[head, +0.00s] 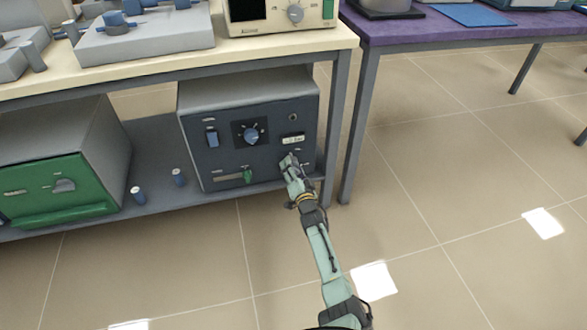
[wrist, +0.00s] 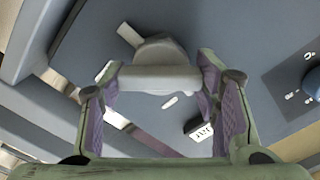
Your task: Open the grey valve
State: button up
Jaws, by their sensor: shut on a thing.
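The grey valve (wrist: 158,78) is a pale grey handle with a crossbar on the dark front panel of a furnace (head: 225,155). My gripper (wrist: 160,82) has its two padded fingers at either end of the crossbar, shut on it. In the head view my gripper (head: 289,162) reaches the lower right of the panel and hides most of the valve.
The furnace stands on a low shelf under a cream bench (head: 150,67). Its dial (head: 251,134) is above and left of my gripper. A bench leg (head: 335,125) is close on the right. A green-fronted furnace (head: 60,185) stands left. The floor in front is clear.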

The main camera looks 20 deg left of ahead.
jog(key=m, duration=0.4)
jog(key=shift+w+f+m+b, duration=0.1)
jog(key=shift+m+b, duration=0.2)
jog(key=shift+b, duration=0.05)
jog(key=m+b, duration=0.1)
jog(key=m, duration=0.3)
jog(key=shift+m, duration=0.3)
jog(key=o, duration=1.2)
jog(key=shift+c, duration=0.2)
